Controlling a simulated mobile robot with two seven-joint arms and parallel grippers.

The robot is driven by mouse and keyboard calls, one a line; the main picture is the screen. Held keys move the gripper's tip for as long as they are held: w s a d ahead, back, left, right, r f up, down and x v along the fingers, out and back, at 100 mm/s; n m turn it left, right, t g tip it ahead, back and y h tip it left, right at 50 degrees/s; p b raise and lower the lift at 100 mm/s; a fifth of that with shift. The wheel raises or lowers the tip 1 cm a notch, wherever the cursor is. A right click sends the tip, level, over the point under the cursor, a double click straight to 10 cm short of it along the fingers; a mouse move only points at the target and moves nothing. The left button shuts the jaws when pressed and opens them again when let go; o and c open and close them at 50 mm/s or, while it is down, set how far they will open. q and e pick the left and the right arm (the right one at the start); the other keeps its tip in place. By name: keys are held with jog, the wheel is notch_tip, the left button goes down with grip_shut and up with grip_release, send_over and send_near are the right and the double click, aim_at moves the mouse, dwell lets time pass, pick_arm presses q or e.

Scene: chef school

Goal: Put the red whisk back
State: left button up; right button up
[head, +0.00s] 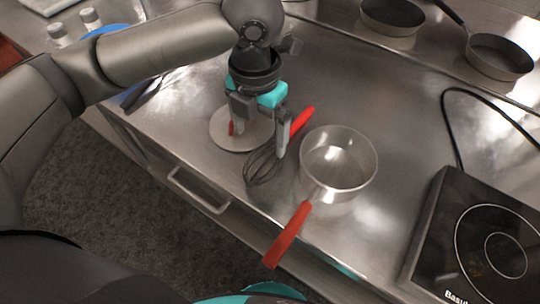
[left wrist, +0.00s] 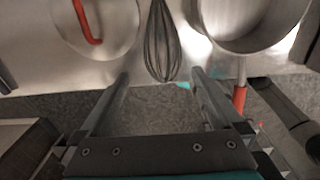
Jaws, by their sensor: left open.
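The whisk (head: 264,163) has a red handle and grey wire loops. It lies on the steel counter between a round metal lid and a pot. My left gripper (head: 259,143) is open above the counter, pointing down, over the whisk and lid; it partly hides the whisk in the head view. In the left wrist view the whisk's wires (left wrist: 163,42) point down the picture, their tip lying between the open fingertips (left wrist: 158,75). The whisk's handle is outside that view. Nothing is held. My right gripper is not in view.
The steel pot (head: 340,160) stands just right of the whisk, its red handle over the counter's front edge. The round lid (head: 222,137) with a red handle is to the left. An induction hob (head: 485,240) is at right; pans (head: 499,58) stand behind.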

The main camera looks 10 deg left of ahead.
aim_at(261, 159)
pick_arm(q)
notch_tip(261, 159, down, 5)
jog(key=shift+r+b, duration=0.15)
jog(key=shift+b, duration=0.25)
jog(key=f, duration=0.2)
jog(key=f+b, duration=0.1)
jog(key=f, duration=0.1)
jog(key=shift+s+d+f, duration=0.1)
jog(key=shift+s+d, duration=0.1)
jog(key=shift+s, duration=0.15)
jog(key=shift+f, duration=0.5)
jog(key=c, duration=1.5)
jog(key=shift+r, duration=0.15)
notch_tip(261, 159, up, 20)
jog(key=p, duration=0.4)
